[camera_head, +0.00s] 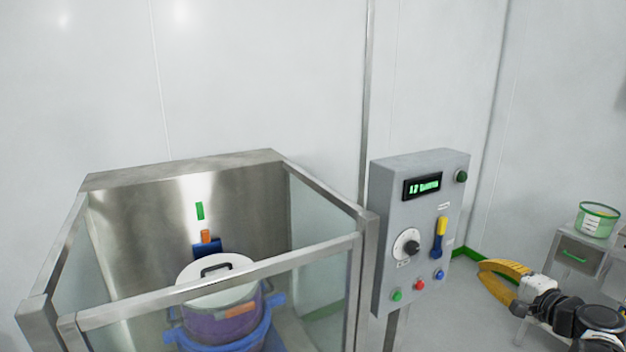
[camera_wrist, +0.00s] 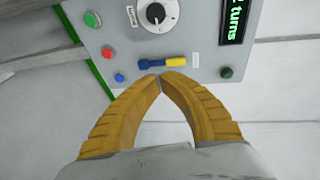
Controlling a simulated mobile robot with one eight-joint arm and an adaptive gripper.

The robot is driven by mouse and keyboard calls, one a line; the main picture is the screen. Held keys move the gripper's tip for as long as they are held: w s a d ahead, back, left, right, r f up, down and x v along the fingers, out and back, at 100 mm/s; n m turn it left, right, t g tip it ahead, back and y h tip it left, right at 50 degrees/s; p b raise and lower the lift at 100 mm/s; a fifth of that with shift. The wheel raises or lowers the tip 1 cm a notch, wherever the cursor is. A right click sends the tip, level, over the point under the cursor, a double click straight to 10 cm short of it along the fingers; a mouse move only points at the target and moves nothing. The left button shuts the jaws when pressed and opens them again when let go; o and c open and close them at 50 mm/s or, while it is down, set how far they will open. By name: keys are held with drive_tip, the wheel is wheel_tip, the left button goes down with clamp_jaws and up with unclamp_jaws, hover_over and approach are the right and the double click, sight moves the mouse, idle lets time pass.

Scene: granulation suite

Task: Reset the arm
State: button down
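My gripper (camera_head: 482,266) is at the lower right in the head view, to the right of the grey control panel (camera_head: 388,230) and apart from it. In the wrist view its two yellow ribbed fingers (camera_wrist: 160,80) curve together and their tips meet, with nothing between them. The wrist view faces the panel (camera_wrist: 208,52), turned on its side. The yellow and blue lever (camera_wrist: 163,63) appears just beyond the fingertips. In the head view this lever (camera_head: 440,238) has its yellow part up.
A steel and glass enclosure (camera_head: 367,270) at left holds a purple pot (camera_head: 205,322) with a white lid (camera_head: 215,272). A green-rimmed tub (camera_head: 597,220) stands on a small cabinet (camera_head: 578,256) at right, behind my arm. The panel has a dial (camera_head: 407,245), several buttons and a lit display (camera_head: 422,186).

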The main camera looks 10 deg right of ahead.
drive_tip(key=s+a+n+g+y, duration=0.1)
drive_tip(key=s+a+n+g, duration=0.25)
drive_tip(key=a, duration=0.75)
drive_tip(key=s+a+n+g, duration=0.3)
drive_tip(key=s+a+n, duration=0.15)
drive_tip(key=a, duration=0.65)
drive_tip(key=s+a+f+n+g+h, duration=0.1)
drive_tip(key=s+a+n, duration=0.2)
drive_tip(key=s, duration=0.4)
drive_tip(key=s+a+f+n+g+h, duration=0.1)
drive_tip(key=s+a+n+h, duration=0.1)
drive_tip(key=s, duration=0.5)
drive_tip(key=a+n, duration=0.1)
drive_tip(key=n, duration=0.1)
drive_tip(key=shift+s+n, duration=0.15)
drive_tip(key=shift+n, duration=0.25)
